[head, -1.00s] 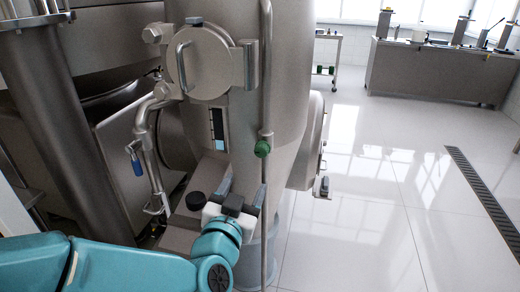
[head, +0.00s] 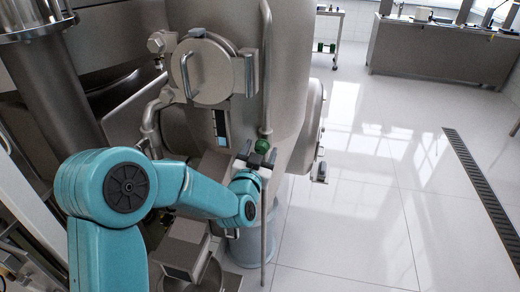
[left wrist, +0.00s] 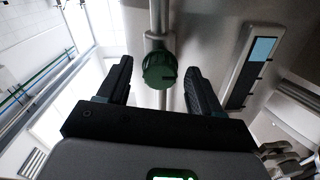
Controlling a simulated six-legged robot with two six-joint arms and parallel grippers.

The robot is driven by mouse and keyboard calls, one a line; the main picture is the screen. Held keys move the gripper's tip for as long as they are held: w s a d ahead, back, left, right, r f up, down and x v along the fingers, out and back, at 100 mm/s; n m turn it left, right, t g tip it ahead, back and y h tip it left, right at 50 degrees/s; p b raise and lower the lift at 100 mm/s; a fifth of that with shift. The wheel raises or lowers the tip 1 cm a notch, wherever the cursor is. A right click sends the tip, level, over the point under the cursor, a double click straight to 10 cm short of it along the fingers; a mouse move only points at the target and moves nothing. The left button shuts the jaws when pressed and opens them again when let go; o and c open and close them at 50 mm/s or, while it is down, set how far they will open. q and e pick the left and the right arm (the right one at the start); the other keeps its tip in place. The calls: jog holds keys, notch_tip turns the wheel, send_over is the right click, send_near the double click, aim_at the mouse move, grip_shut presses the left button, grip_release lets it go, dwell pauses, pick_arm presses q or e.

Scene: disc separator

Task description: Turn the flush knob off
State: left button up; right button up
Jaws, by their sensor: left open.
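A green knob (head: 262,146) sits on a thin vertical pipe in front of the steel separator. In the left wrist view the green knob (left wrist: 160,70) shows beyond and between the two black fingers. I take it for the flush knob; no label is readable. My left gripper (head: 258,158) is open and just below and in front of the knob in the head view. In the left wrist view my left gripper (left wrist: 159,67) has its fingers apart, with visible space on both sides of the knob. Whether they reach around it I cannot tell. My right gripper is not in view.
The vertical pipe (head: 266,80) runs above and below the knob. The separator body (head: 285,60) with a round hatch (head: 205,72) stands close behind. A small display panel (head: 220,127) is left of the knob. The white floor (head: 370,190) at right is clear.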

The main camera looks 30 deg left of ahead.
pick_arm(q)
jog(key=shift+w, duration=0.1)
jog(key=c, duration=1)
jog(key=shift+f+n+b, duration=0.15)
jog(key=shift+n+b, duration=0.25)
jog(key=shift+b, duration=0.35)
jog(key=shift+c, duration=0.2)
jog(key=n+b, duration=1.1)
jog(key=b, duration=0.4)
jog(key=shift+f+n, duration=0.1)
jog(key=shift+n, duration=0.3)
jog(key=n+b, duration=0.2)
jog(key=n, duration=0.1)
jog(key=shift+b, duration=0.4)
jog(key=shift+n+b, duration=0.65)
jog(key=shift+n, duration=0.55)
jog(key=shift+a+r, duration=0.1)
jog(key=shift+r, duration=0.1)
